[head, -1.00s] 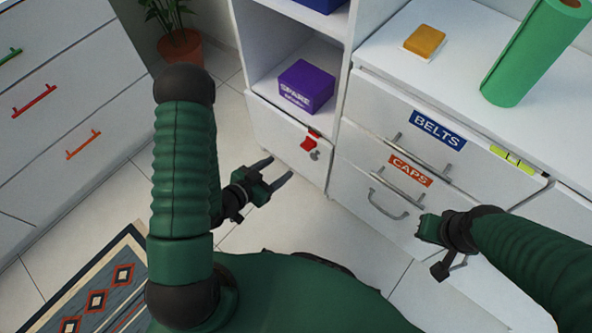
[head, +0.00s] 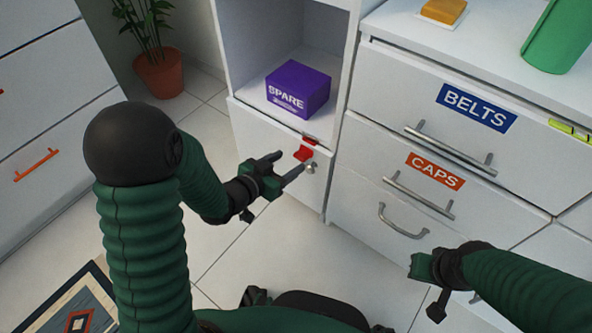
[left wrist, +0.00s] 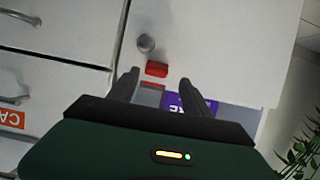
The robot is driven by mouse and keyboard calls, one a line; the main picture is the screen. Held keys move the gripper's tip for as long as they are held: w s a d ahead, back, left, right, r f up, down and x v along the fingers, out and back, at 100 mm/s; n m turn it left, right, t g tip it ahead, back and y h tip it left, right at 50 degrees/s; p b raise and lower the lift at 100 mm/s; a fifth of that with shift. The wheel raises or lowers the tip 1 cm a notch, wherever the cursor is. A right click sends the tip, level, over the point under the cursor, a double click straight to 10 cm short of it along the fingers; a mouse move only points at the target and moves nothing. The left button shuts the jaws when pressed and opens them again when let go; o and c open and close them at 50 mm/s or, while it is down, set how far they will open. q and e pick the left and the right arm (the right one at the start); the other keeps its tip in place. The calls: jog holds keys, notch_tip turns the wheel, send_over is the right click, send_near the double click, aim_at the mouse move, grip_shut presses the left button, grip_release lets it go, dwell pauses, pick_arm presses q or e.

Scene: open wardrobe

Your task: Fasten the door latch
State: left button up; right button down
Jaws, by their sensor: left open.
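The red latch (head: 303,154) sits at the top edge of the white door (head: 262,137), under the open compartment. A round metal knob (head: 311,168) is just below it. My left gripper (head: 291,164) is open and empty, its fingers pointing at the latch. In the left wrist view the latch (left wrist: 156,69) lies between the fingertips of the gripper (left wrist: 159,78), with the knob (left wrist: 146,43) beyond. A second red strip shows beside the latch. I cannot tell whether the fingers touch it. My right gripper (head: 424,268) is in front of the drawers, its jaws unclear.
A purple SPARE box (head: 298,88) stands in the compartment above the door. To the right are drawers labelled BELTS (head: 476,107) and CAPS (head: 435,171) with protruding handles. A potted plant (head: 158,72) stands behind left. The floor before the door is clear.

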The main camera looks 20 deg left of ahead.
pick_arm(q)
jog(key=x, duration=0.2)
jog(key=b+x, duration=0.1)
jog(key=x, duration=0.2)
jog(key=shift+s+d+b, duration=0.15)
jog(key=shift+d+b, duration=0.15)
jog(key=shift+a+r, duration=0.1)
jog(key=shift+a, duration=0.05)
pick_arm(e)
jog(key=f, duration=0.2)
jog(key=shift+d+f, duration=0.2)
jog(key=shift+f, duration=0.1)
pick_arm(q)
jog(key=shift+c, duration=0.5)
